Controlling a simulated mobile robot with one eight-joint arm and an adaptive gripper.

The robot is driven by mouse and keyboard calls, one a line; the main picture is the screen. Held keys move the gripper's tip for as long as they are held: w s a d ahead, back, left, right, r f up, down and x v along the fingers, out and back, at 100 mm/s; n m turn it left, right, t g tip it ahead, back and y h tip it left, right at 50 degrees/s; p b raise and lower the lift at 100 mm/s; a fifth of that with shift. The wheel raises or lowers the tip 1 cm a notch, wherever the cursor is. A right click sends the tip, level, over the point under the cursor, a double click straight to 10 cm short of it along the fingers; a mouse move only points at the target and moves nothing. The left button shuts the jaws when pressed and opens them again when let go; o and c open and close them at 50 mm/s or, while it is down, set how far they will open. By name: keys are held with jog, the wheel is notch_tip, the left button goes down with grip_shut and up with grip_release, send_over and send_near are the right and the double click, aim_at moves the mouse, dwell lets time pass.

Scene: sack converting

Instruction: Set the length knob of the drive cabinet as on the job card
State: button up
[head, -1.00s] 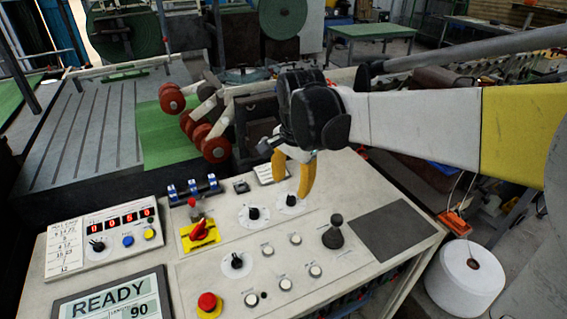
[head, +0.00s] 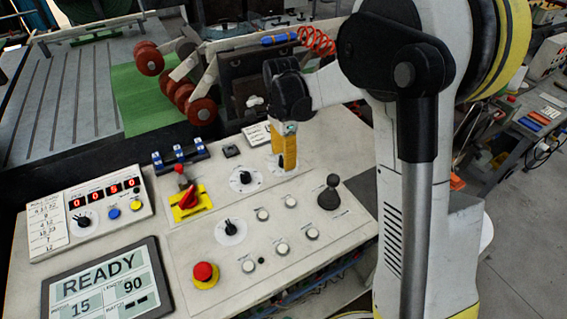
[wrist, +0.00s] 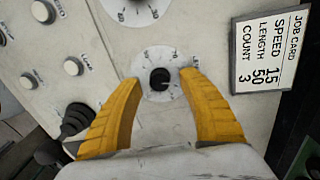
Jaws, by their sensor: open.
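The drive cabinet's sloped panel (head: 315,215) carries several black knobs on white dials. The upper right knob (head: 281,162) is partly hidden by my gripper (head: 285,150) in the head view. In the wrist view this knob (wrist: 160,79) sits between my two yellow fingers, which are apart with a gap on each side. The job card (wrist: 268,50) reads speed 15, length 50, count 3. The screen (head: 105,282) shows READY, 15 and length 90.
Another dial knob (head: 243,177) is close on the left, and a third knob (head: 230,227) lies nearer. A black joystick (head: 329,194) stands to the right. A red emergency button (head: 204,273), a red switch (head: 188,199) and white buttons (head: 282,248) are also on the panel.

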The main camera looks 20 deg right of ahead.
jog(key=shift+f, duration=0.75)
grip_shut()
jog(key=shift+n, duration=0.3)
